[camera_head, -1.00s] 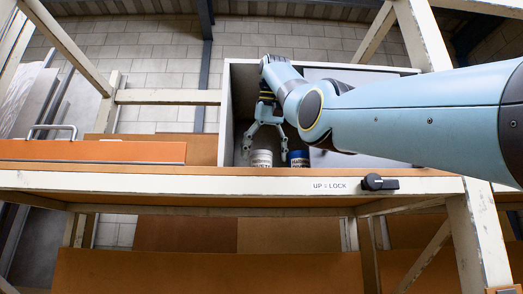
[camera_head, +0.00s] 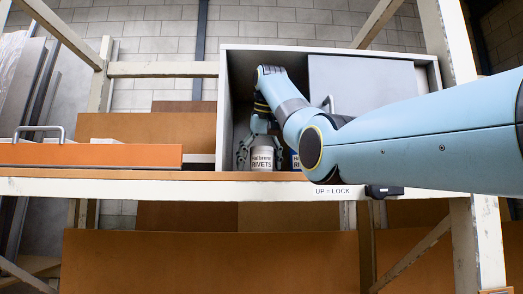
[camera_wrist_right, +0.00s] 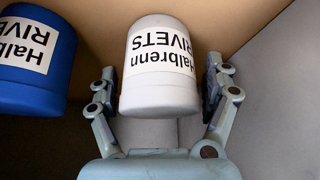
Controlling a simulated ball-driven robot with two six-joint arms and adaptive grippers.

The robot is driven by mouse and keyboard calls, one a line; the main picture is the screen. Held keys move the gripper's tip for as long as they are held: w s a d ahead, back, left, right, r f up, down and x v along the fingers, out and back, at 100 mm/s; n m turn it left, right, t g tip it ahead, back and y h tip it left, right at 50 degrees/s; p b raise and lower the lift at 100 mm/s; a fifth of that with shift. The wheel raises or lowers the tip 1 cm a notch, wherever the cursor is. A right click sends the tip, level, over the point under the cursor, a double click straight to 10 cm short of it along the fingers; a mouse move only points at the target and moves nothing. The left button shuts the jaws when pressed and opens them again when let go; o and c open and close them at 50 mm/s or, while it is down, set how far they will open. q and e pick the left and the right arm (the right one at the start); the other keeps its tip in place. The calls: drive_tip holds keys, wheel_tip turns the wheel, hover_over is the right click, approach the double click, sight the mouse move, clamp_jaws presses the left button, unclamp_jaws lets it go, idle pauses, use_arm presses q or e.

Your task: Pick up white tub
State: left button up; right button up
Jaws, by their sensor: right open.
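The white tub (camera_head: 262,158), labelled Halbrenn RIVETS, stands on the shelf inside an open grey cabinet. It also shows in the right wrist view (camera_wrist_right: 157,88), between the two fingers. My right gripper (camera_head: 262,150) is open, with one finger on each side of the tub. In the right wrist view the right gripper (camera_wrist_right: 160,90) shows small gaps between its finger pads and the tub. My left gripper is not in view.
A blue tub (camera_wrist_right: 30,62) with a similar label stands close beside the white tub, partly hidden by my arm in the head view. The grey cabinet (camera_head: 226,110) has side walls near the gripper. An orange panel (camera_head: 90,154) with a handle lies left.

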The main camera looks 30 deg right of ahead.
drive_tip(key=shift+w+d+f, duration=0.1)
drive_tip(key=shift+w+f, duration=0.1)
drive_tip(key=shift+f, duration=0.05)
drive_tip(key=shift+s, duration=0.1)
drive_tip(key=c, duration=0.3)
drive_tip(key=shift+r, duration=0.1)
drive_tip(key=c, duration=1.4)
drive_tip(key=shift+o, duration=0.2)
